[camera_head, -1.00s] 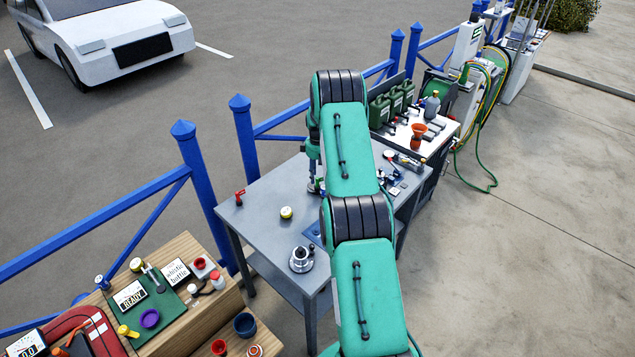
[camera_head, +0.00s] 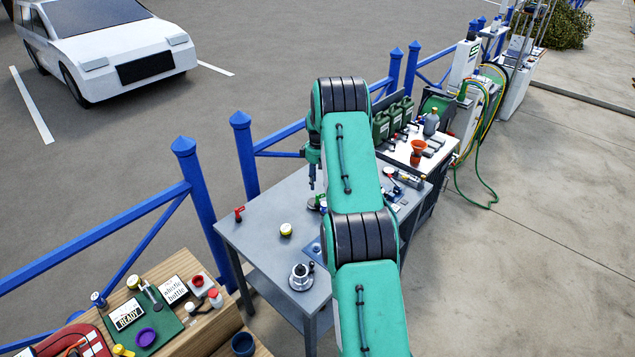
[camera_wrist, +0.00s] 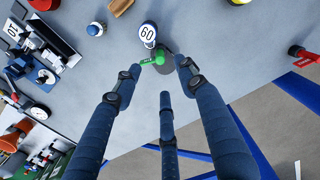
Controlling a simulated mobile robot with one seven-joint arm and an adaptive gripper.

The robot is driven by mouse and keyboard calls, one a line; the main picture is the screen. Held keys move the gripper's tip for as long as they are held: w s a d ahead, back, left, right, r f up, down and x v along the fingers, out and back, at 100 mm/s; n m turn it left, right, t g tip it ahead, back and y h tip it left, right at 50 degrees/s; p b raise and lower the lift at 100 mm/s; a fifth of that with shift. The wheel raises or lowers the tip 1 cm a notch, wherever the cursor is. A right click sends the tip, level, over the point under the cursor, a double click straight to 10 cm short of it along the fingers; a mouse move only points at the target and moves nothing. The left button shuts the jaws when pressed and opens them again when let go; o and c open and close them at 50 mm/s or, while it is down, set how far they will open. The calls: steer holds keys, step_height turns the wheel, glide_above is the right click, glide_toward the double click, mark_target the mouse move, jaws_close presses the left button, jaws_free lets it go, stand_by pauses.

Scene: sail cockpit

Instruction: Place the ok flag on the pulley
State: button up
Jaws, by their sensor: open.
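In the wrist view, a small green flag with pale lettering (camera_wrist: 153,61) is at a short dark grey round piece (camera_wrist: 163,52). I take it for the ok flag, but its lettering is too small to read. A white disc marked "60" with a dark blue edge (camera_wrist: 148,33) is just beyond it. I cannot tell for sure which part is the pulley. My gripper (camera_wrist: 158,76) is open, its three fingers spread around the near side of the flag, with nothing between them. In the head view my gripper (camera_head: 312,187) hangs above the table, with small blue and green pieces beneath.
The grey table (camera_head: 262,262) also bears a yellow-topped jar (camera_head: 286,230), a red fitting (camera_head: 239,213) and a silver winch (camera_head: 301,276). Blue railings (camera_head: 200,195) run behind.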

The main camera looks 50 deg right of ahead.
steer(key=s+a+r+t, duration=0.1)
steer(key=a+r+t, duration=0.1)
steer(key=a+r, duration=2.6)
steer(key=s+a+r+t, duration=0.1)
steer(key=s+a+r, duration=0.7)
steer(key=s+a, duration=0.25)
steer(key=s+a+r+t, duration=0.1)
steer(key=s+a+r, duration=0.6)
steer(key=s+a, duration=0.3)
steer(key=s+a+f, duration=0.1)
steer(key=s+a, duration=0.4)
steer(key=s, duration=0.3)
steer(key=s+a+f+m+t, duration=0.1)
steer(key=s+a, duration=0.4)
steer(key=s, duration=0.3)
steer(key=shift+s+a+f+t, duration=0.15)
steer(key=shift+s+a+t, duration=0.15)
steer(key=shift+a, duration=0.1)
